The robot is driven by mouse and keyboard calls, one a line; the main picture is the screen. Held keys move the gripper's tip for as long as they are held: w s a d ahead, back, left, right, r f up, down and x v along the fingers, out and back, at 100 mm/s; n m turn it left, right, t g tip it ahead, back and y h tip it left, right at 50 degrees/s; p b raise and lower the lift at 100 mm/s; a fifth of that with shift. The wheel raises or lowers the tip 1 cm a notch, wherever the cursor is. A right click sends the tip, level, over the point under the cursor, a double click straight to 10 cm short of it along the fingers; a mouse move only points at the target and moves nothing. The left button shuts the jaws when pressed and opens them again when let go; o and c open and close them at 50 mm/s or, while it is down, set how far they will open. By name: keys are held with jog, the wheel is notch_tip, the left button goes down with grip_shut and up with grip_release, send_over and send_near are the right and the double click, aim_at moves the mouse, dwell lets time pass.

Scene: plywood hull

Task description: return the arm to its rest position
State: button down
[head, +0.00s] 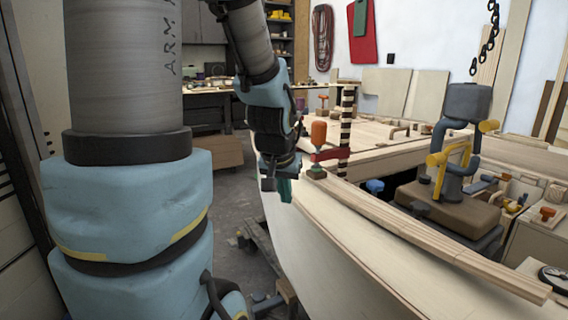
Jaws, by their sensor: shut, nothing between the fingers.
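My gripper (284,190) hangs at the end of my blue and grey arm, near the middle of the head view. It points down beside the left edge of the plywood hull (330,235). Its dark green fingertips are close together and hold nothing that I can see. My arm comes down from the top of the picture, bent, with the wrist just left of an orange-handled clamp (319,133) on the hull's edge. I cannot tell the exact gap between my gripper and the hull.
The hull fills the right side. A dark clamp-like tool with yellow handles (460,150) stands on a brown block (448,207) inside it. A workbench (205,115) stands at the back. Grey floor (225,195) shows left of the hull.

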jog(key=s+a+f+n+g+y, duration=0.1)
jog(key=s+a+f+n+g, duration=0.15)
jog(key=s+a+f, duration=0.4)
notch_tip(320, 180, up, 16)
jog(key=s+g+p, duration=0.1)
jog(key=s+p, duration=0.1)
jog(key=p, duration=1.3)
jog(key=shift+a+r, duration=0.25)
jog(key=shift+a, duration=0.05)
